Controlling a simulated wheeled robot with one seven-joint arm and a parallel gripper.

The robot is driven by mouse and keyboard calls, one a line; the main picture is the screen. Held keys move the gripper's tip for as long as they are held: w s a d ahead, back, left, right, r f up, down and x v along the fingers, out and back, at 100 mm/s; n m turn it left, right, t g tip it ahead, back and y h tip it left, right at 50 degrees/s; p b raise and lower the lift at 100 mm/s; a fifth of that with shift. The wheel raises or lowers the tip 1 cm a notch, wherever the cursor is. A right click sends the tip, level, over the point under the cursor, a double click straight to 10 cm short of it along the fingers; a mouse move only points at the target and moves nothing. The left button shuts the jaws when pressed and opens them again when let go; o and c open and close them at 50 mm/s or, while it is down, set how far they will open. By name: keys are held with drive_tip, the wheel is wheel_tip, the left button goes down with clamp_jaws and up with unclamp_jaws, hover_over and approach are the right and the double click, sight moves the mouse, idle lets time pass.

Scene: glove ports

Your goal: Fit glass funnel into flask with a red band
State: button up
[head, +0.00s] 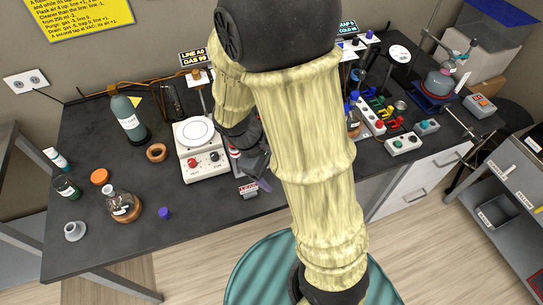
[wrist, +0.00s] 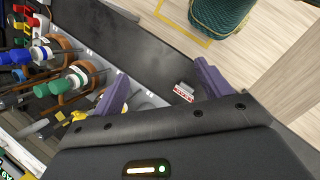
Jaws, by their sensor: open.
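A round flask (head: 442,80) stands in a blue and red holder at the far right. My gripper (head: 262,178) is partly hidden by my arm, over the bench front right of the white hotplate. In the wrist view my gripper (wrist: 160,85) is open and empty.
The hotplate (head: 202,150), a tall grey-green bottle (head: 128,120) and a cork ring (head: 157,152) stand on the bench. Clamps with coloured knobs (wrist: 65,65) fill the wrist view's left. A small red-and-white label (wrist: 183,91) shows between the fingers. My arm hides the bench's middle.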

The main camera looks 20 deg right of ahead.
wheel_tip(320, 180, up, 5)
drive_tip(key=m+t+y, duration=0.1)
drive_tip(key=m, duration=0.1)
drive_tip(key=m+t+y, duration=0.1)
drive_tip(key=m+y, duration=0.1)
drive_tip(key=m, duration=0.1)
drive_tip(key=m+t+y, duration=0.1)
drive_tip(key=m+t, duration=0.1)
drive_tip(key=m, duration=0.1)
drive_tip(key=shift+s+a+f, duration=0.1)
drive_tip(key=shift+a+f, duration=0.05)
drive_tip(key=shift+f, duration=0.05)
